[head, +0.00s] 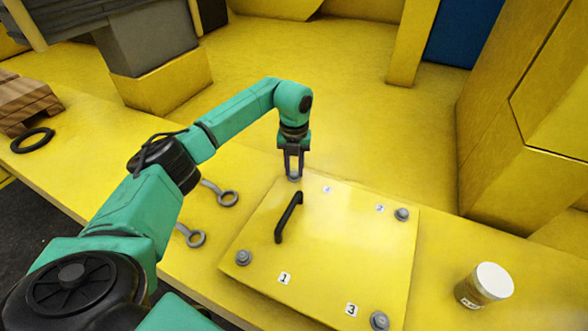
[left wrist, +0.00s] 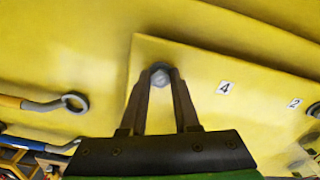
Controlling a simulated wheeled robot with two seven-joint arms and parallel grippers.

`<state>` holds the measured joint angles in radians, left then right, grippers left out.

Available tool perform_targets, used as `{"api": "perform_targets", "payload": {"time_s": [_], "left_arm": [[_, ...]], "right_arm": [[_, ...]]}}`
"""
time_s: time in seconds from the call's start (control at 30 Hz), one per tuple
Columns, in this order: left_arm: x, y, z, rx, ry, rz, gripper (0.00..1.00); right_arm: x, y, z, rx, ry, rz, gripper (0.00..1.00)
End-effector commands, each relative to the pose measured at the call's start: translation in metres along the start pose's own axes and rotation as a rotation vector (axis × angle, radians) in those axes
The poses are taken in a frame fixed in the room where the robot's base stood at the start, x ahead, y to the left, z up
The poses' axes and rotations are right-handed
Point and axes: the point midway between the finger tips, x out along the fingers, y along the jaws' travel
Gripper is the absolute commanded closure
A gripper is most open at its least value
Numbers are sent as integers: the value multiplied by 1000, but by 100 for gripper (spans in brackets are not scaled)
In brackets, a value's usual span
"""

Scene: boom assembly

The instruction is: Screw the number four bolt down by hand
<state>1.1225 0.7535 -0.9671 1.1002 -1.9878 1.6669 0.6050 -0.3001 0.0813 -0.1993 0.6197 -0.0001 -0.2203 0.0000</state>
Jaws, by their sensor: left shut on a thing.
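A yellow square plate (head: 340,231) lies on the yellow surface, with number labels near its corners. My left gripper (head: 294,176) points down at the plate's far left corner and is shut on the number four bolt (left wrist: 160,73), a grey bolt head between the fingertips. The label 4 (left wrist: 226,88) is just right of it in the left wrist view. Other bolts sit at label 1 (head: 243,257), label 2 (head: 402,214) and label 3 (head: 379,320). How far the held bolt is seated cannot be told. My right gripper is not in view.
A black handle (head: 288,217) rises from the plate. Two ring-ended wrenches (head: 227,198) (head: 196,238) lie left of the plate. A white-lidded jar (head: 484,286) stands at the right. A black ring (head: 33,140) and wooden blocks (head: 24,102) are at the far left.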

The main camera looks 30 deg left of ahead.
Motion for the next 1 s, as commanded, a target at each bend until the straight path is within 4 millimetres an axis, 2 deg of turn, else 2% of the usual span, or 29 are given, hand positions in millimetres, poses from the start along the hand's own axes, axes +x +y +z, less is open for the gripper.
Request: {"api": "perform_targets", "payload": {"time_s": [0.6, 1.0], "left_arm": [[-1, -2, 0, 555, -5, -1, 100], [-2, -3, 0, 771, -7, -1, 100]], "right_arm": [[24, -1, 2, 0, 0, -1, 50], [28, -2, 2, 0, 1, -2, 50]]}}
